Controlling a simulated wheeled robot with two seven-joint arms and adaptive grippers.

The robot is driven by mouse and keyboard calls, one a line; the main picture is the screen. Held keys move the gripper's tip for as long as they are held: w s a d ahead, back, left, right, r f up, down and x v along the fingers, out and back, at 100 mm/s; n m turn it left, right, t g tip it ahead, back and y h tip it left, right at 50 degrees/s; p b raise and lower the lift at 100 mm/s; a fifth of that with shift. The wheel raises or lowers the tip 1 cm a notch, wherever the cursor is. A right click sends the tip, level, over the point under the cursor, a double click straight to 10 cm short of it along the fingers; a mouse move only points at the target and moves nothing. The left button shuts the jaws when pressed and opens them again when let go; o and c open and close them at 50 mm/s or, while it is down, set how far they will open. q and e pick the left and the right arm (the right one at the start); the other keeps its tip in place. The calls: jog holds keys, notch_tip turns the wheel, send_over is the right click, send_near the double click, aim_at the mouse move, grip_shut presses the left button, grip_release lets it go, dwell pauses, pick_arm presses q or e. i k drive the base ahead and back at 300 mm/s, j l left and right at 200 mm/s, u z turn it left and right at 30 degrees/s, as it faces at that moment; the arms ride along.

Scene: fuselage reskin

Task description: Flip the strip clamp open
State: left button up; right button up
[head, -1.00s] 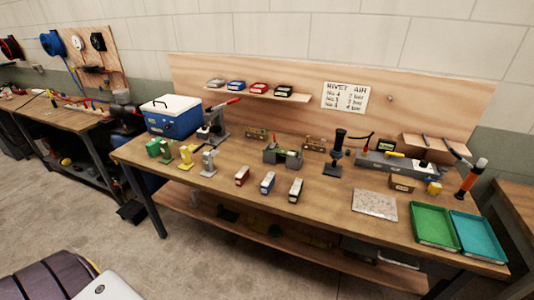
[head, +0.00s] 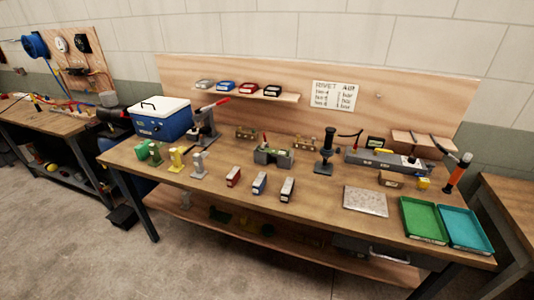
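A grey bench device (head: 203,128) with a raised red-handled lever (head: 213,105) stands at the bench's left, beside the blue cooler. I cannot tell for sure which of these is the strip clamp. Neither of my grippers is in view.
The wooden workbench (head: 325,205) holds a blue and white cooler (head: 160,124), green tray (head: 421,219), teal tray (head: 464,230), grey plate (head: 365,200), black stand (head: 324,160) and several small coloured blocks. Open concrete floor (head: 75,240) lies in front.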

aim_at(265, 145)
jog(key=i+j, duration=0.25)
jog(key=i, duration=0.2)
jog(key=i+j, duration=0.3)
jog(key=i, duration=0.15)
